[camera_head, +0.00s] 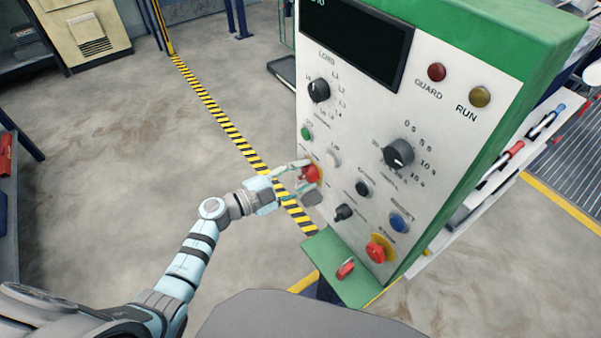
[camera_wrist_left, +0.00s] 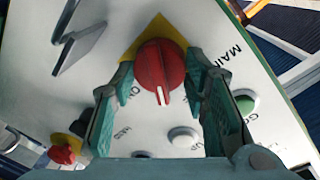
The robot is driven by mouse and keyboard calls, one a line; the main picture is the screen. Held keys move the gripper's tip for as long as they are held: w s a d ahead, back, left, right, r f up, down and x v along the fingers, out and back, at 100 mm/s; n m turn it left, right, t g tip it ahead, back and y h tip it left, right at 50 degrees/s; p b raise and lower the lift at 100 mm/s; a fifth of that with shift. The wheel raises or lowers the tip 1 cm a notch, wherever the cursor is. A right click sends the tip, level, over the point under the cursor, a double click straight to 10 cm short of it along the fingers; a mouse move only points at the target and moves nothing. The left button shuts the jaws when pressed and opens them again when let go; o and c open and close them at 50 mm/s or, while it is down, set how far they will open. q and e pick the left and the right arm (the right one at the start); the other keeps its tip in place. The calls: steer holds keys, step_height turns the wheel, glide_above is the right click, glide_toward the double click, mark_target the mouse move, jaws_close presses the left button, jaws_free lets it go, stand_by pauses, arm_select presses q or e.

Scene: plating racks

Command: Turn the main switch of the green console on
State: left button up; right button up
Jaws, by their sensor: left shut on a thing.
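The green console (camera_head: 475,45) stands at the right of the head view, with a white front panel full of knobs and buttons. The main switch (camera_head: 310,172) is a red rotary knob on a yellow plate at the panel's left edge. In the wrist view the main switch (camera_wrist_left: 158,68) shows a white pointer line, which points down and slightly right in the picture. The lettering MAIN shows beside it. My left gripper (camera_wrist_left: 161,78) has one finger on each side of the knob and is shut on it. My right gripper is in neither view.
A green button (camera_head: 306,133) and a black load dial (camera_head: 318,90) sit above the switch. A red stop button (camera_head: 378,250) and a blue button (camera_head: 399,222) are lower right. A green ledge with a red part (camera_head: 345,268) juts out below.

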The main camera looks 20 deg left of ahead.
arm_select(q)
steer(key=m, duration=1)
steer(key=shift+d+y, duration=0.1)
steer(key=shift+y, duration=0.3)
stand_by(0.3)
steer(key=o, duration=1.1)
steer(key=shift+o, duration=0.2)
steer(key=f+v, duration=0.1)
steer(key=v, duration=1.1)
steer(key=shift+r, duration=0.35)
steer(key=shift+d, duration=0.1)
